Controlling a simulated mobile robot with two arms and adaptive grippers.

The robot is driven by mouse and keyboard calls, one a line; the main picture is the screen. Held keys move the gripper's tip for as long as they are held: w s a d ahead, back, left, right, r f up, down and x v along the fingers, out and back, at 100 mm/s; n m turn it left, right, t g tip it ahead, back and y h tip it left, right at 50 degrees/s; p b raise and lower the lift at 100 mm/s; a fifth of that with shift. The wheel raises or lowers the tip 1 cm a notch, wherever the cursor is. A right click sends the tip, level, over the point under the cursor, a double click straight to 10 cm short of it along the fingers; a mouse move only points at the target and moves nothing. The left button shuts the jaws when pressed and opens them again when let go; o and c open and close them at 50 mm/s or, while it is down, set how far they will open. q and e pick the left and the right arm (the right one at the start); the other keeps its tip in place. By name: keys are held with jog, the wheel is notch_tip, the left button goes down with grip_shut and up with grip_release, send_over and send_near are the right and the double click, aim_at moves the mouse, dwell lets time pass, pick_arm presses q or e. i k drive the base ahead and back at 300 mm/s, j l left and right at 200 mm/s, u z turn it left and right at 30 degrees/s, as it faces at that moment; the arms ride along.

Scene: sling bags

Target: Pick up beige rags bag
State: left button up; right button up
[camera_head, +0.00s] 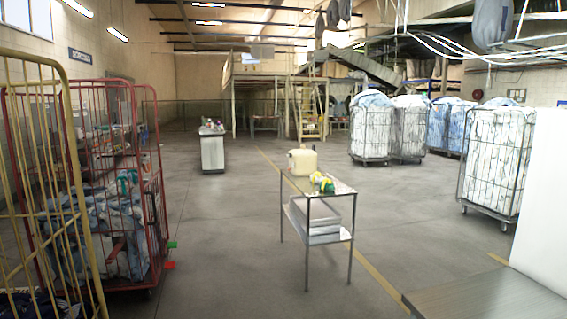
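I cannot make out a thing that is clearly a beige rags bag. A beige, rounded item (302,163) stands on the small metal table in the middle of the view; it looks more like a jug or canister, but it is too small to tell. White and bluish filled sacks or bundles (496,158) stand in wire cages at the right. Neither of my grippers is in view.
The small metal table (332,188) also holds yellow-green items (322,182), with trays (318,220) on its lower shelf. A red cage cart (158,205) and a yellow one (78,190) stand at left. A metal surface (490,300) fills the lower right. Floor around the table is open.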

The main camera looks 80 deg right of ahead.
aim_at(302, 161)
jog(key=z, duration=2.95)
jog(key=i+j+u, duration=0.15)
jog(key=i+u, duration=0.15)
jog(key=i, duration=0.4)
jog(key=i+u, duration=0.25)
jog(key=i, duration=3)
jog(key=i+z, duration=0.2)
jog(key=i, duration=0.25)
jog(key=i+j+z, duration=0.2)
jog(key=i, duration=0.25)
jog(key=i+j+z, duration=0.2)
jog(key=i, duration=0.25)
